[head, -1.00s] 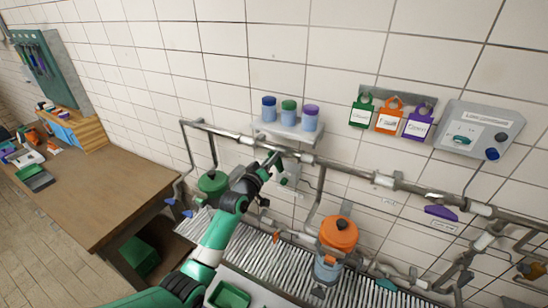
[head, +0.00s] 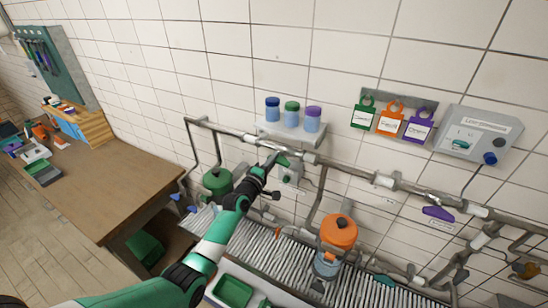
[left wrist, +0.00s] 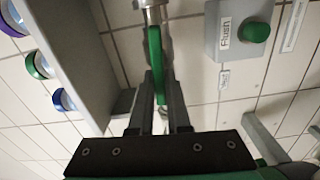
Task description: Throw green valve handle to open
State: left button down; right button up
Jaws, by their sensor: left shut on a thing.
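The green valve handle (left wrist: 156,55) runs from a metal pipe fitting (left wrist: 152,8) at the top of the left wrist view down between my fingers. My left gripper (left wrist: 160,95) is shut on it, with a dark finger on each side. In the head view my left gripper (head: 271,164) is at the wall pipe, just below the jar shelf. A little of the green handle (head: 283,160) shows beside its fingertips there. The gripper hides much of the valve. My right gripper is in neither view.
A grey box with a green button labelled "Flush" (left wrist: 240,30) is close right of the handle. The shelf (head: 290,134) with three jars is just above. The pipe (head: 345,172) continues right. An orange-topped vessel (head: 338,232) and a green vessel (head: 217,181) stand below.

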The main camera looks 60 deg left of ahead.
pick_arm(q)
jog(key=shift+n, duration=0.5)
jog(key=shift+f, duration=0.1)
jog(key=c, duration=0.9)
grip_release()
jog(key=shift+d, duration=0.1)
jog(key=shift+s+d+p, duration=0.15)
jog(key=shift+s+p, duration=0.15)
jog(key=shift+p, duration=0.15)
jog(key=p+v, duration=0.2)
jog(key=v, duration=0.9)
